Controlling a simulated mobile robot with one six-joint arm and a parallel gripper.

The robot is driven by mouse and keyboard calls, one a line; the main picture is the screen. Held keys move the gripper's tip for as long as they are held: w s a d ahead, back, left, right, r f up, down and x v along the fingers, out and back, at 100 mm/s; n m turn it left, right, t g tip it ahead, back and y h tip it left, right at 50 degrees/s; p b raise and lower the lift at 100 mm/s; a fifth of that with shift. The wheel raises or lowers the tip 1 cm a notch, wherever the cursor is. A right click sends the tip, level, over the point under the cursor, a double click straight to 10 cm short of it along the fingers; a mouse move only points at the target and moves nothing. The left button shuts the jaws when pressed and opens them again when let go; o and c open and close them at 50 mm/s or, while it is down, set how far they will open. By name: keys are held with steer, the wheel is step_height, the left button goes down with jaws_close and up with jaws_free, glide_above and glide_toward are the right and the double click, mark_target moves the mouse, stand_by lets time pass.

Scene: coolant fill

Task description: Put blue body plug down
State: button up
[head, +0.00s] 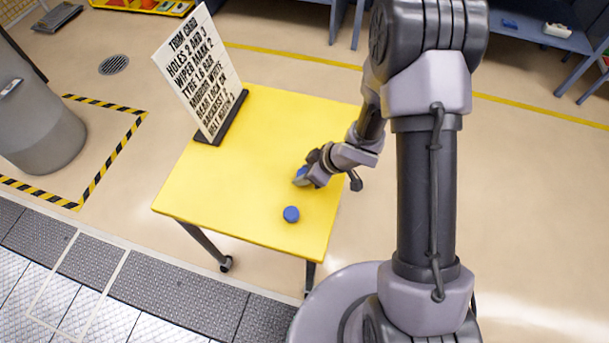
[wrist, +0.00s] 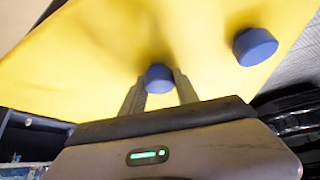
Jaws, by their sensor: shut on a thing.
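A blue body plug (wrist: 158,78) is between the fingertips of my gripper (wrist: 159,88), which is shut on it. In the head view, part of this plug (head: 301,173) shows at the tip of my gripper (head: 304,178), low over the yellow table (head: 240,160). I cannot tell whether the plug touches the table top. A second blue plug (head: 291,214) stands on the table nearer the front edge, apart from my gripper. It also shows at the right in the wrist view (wrist: 255,46).
A white trim card (head: 200,75) stands in a dark base at the table's back left. The table's left and middle are clear. A grey bin (head: 35,120) stands on the floor at the left, inside hazard-striped tape. Blue shelving (head: 550,38) is at the back right.

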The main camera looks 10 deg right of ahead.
steer(key=o, duration=1.1)
steer(key=shift+o, duration=0.2)
steer(key=d+r+m+t+h+p, duration=0.25)
steer(key=d+r, duration=0.45)
steer(key=r, duration=0.7)
steer(key=d+r+m+t+h+p, duration=0.1)
steer(key=d+r+m+h+p, duration=0.3)
steer(key=d+r, duration=0.65)
steer(key=s+a+r+m, duration=0.3)
steer(key=s+r+m, duration=0.3)
steer(key=s+r, duration=0.4)
steer(key=s+a+r+m+g+y, duration=0.1)
steer(key=s+a+r+m+y, duration=0.2)
steer(key=s+a, duration=0.6)
steer(key=shift+s+a+r, duration=0.15)
steer(key=shift+s+r, duration=0.05)
steer(key=shift+r, duration=0.65)
